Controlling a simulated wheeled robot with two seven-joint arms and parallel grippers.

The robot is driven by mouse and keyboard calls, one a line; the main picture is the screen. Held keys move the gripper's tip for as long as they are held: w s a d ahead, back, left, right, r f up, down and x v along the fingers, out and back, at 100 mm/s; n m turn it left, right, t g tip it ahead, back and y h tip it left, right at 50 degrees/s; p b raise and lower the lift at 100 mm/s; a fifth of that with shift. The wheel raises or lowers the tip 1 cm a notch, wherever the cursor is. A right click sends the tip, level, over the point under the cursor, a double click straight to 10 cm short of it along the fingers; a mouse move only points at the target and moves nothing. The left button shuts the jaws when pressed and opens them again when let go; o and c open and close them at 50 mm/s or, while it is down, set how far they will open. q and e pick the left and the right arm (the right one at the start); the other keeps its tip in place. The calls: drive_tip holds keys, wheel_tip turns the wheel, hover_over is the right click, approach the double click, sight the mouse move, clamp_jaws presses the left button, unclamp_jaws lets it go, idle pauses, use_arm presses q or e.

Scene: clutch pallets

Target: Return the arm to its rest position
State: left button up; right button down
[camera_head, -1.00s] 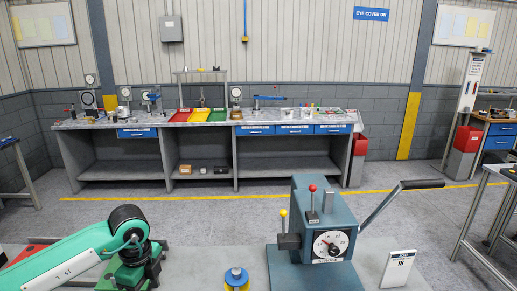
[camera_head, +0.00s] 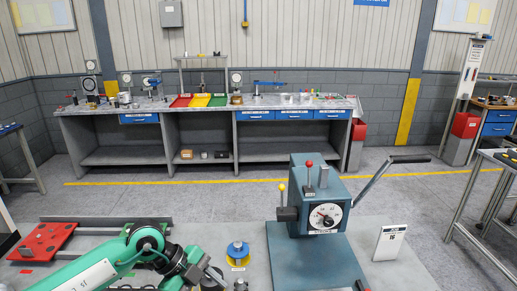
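My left arm (camera_head: 92,272), teal with black joints, reaches in from the lower left over the front table. Its dark wrist and gripper (camera_head: 207,276) are low in the view, left of a yellow and blue round part (camera_head: 238,254). The fingertips are cut off or too small to read, so I cannot tell if they are open or shut. I see nothing clearly held. My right gripper is not clearly in view.
A red pallet plate (camera_head: 43,241) lies at the left of the table, near the arm. A blue-grey press (camera_head: 318,192) with a dial and a long lever stands right of centre. A white card sign (camera_head: 389,242) stands beside it. A long workbench (camera_head: 200,110) is at the back.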

use_arm(q)
drive_tip(key=s+d+r+n+t+h, duration=0.25)
drive_tip(key=d+r+t+h, duration=0.25)
drive_tip(key=d+r+h, duration=0.65)
drive_tip(key=w+a+n+t+y, duration=0.5)
drive_tip(key=a+n+t+y, duration=0.65)
drive_tip(key=n+t, duration=0.45)
drive_tip(key=s+a+f+n+g+y, duration=0.3)
drive_tip(key=a+f+n+g+y, duration=0.15)
drive_tip(key=a+f+y, duration=0.5)
drive_tip(key=s+a+f+g+h, duration=0.2)
drive_tip(key=s+f+g, duration=1.1)
drive_tip(key=s+f, duration=0.8)
wheel_tip(320, 180, down, 35)
drive_tip(key=s+b, duration=0.2)
drive_tip(key=b, duration=0.3)
drive_tip(key=s+a+f+g+b, duration=0.1)
drive_tip(key=s+a+f+b, duration=0.1)
drive_tip(key=s+f, duration=0.7)
drive_tip(key=s+a+f+g+b, duration=0.1)
drive_tip(key=s+f+b, duration=0.2)
drive_tip(key=s+f, duration=0.6)
wheel_tip(320, 180, down, 5)
drive_tip(key=shift+s+a+f+m, duration=0.2)
drive_tip(key=shift+s+a+m, duration=0.05)
drive_tip(key=shift+a+m, duration=0.15)
use_arm(e)
wheel_tip(320, 180, down, 10)
drive_tip(key=shift+s, duration=0.4)
